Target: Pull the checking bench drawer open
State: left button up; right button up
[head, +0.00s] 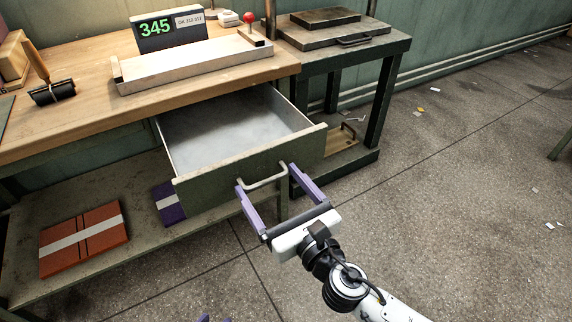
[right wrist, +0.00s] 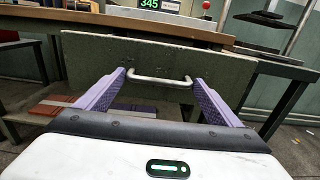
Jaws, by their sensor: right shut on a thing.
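The checking bench (head: 60,115) has a wooden top. Its green-fronted drawer (head: 240,130) is pulled out, and the light grey inside looks empty. The metal bar handle (head: 266,181) is on the drawer front; it also shows in the right wrist view (right wrist: 160,81). My right gripper (head: 272,182) has its purple fingers at the two ends of the handle, shut on it lengthwise. In the right wrist view the fingers (right wrist: 160,78) flank the handle against the drawer front. Only small purple tips of my left gripper (head: 208,318) show at the bottom edge of the head view.
A display reading 345 (head: 168,30) and a long tray (head: 190,70) stand on the bench, with a roller (head: 50,90) at left. Orange (head: 83,238) and purple (head: 168,203) bundles lie on the lower shelf. A green side table (head: 345,50) stands right. Floor in front is clear.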

jog(key=shift+s+d, duration=0.2)
jog(key=shift+s, duration=0.2)
jog(key=o, duration=1.4)
jog(key=shift+c, duration=0.2)
jog(key=shift+s, duration=0.1)
jog(key=v, duration=1)
